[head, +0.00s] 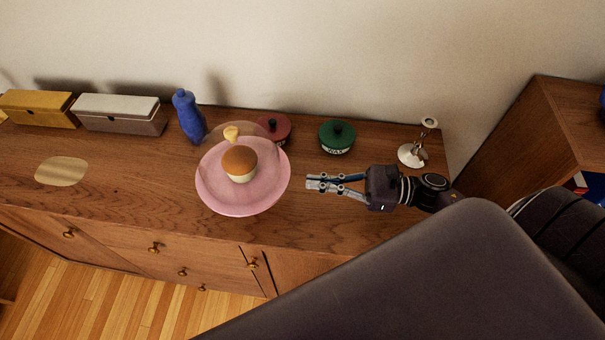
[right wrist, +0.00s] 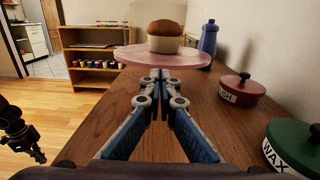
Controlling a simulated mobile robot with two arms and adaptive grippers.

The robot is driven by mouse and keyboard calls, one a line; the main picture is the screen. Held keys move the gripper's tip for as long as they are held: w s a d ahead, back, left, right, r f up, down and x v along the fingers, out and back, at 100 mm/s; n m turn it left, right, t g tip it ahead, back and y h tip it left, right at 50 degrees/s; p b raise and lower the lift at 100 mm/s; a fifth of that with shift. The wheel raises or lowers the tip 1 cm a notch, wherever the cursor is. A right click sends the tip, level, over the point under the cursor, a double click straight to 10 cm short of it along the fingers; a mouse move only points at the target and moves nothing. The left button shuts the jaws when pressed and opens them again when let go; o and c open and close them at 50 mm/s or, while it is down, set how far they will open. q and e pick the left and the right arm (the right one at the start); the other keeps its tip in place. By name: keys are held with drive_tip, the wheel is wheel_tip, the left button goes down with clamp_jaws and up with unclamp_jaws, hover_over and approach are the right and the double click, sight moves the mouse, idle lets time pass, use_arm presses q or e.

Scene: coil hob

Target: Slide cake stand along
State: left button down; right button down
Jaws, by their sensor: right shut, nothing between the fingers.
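The cake stand (head: 218,195) has a round pink plate and a clear dome with a yellow knob. A cupcake (head: 239,165) with a brown top sits inside. The stand is upright on the wooden sideboard. My right gripper (head: 308,184) is shut and empty, just right of the stand, fingertips pointing at it. In the right wrist view the fingertips (right wrist: 161,75) are close to the plate (right wrist: 188,58); I cannot tell if they touch its foot, which is hidden. A dark part at the left of that view, seemingly my left gripper (right wrist: 38,152), is too small to read.
A pale oval patch (head: 62,171) lies on the sideboard (head: 125,185) at left, with clear wood between. Behind stand a yellow box (head: 38,109), a white-lidded box (head: 119,114), a blue bottle (head: 189,117), a red pot (head: 275,127), a green pot (head: 337,137) and a candlestick (head: 412,153).

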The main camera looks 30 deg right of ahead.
drive_tip(key=shift+p+x, duration=0.45)
drive_tip(key=shift+x, duration=0.8)
drive_tip(key=shift+w+a, duration=0.25)
drive_tip(key=shift+a, duration=0.2)
